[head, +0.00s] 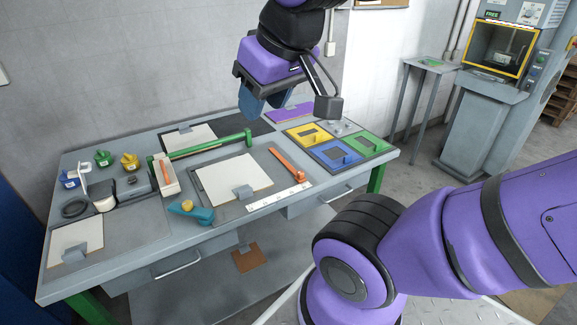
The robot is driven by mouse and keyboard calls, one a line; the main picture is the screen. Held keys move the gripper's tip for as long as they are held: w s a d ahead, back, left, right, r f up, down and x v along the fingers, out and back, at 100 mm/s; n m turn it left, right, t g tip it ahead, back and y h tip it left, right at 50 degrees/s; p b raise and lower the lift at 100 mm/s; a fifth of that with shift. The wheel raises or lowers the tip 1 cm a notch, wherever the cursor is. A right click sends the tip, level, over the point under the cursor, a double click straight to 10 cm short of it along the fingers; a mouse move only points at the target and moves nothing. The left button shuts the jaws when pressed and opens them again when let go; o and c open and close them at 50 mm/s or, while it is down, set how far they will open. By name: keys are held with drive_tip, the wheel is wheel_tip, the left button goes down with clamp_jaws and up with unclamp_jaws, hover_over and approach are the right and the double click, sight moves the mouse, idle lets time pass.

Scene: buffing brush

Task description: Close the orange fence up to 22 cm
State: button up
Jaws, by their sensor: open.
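The orange fence (286,164) is a slim bar on the grey work mat at the middle right of the bench. It lies at a slant, just right of a white board (233,178). Its near end has a raised knob and sits close to the right end of a white scale strip (279,197). The scale's figures are too small to read. My gripper (264,101) hangs high above the back of the bench, with blue fingers pointing down. It is open and empty, well apart from the fence.
A long green bar (208,145) runs behind the board. A teal tool with a yellow knob (190,209) sits left of the scale. Coloured trays (334,152) stand to the right. Small bottles (104,158) and a brush station (130,188) fill the left. A machine (495,75) stands beyond.

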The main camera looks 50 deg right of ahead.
drive_tip(key=shift+o, duration=0.3)
drive_tip(key=shift+o, duration=0.7)
drive_tip(key=w+d+f+m+g, duration=0.1)
drive_tip(key=w+d+m, duration=0.15)
drive_tip(key=w, duration=0.25)
drive_tip(key=w+d+f+m, duration=0.1)
drive_tip(key=w+d+f, duration=0.15)
drive_tip(key=w, duration=0.25)
drive_tip(key=m+g, duration=0.4)
drive_tip(key=m, duration=0.6)
hover_over(301, 172)
wheel_tip(301, 172, down, 28)
drive_tip(key=f, duration=0.1)
wheel_tip(301, 172, down, 10)
drive_tip(key=shift+w+r, duration=0.1)
drive_tip(key=shift+r, duration=0.05)
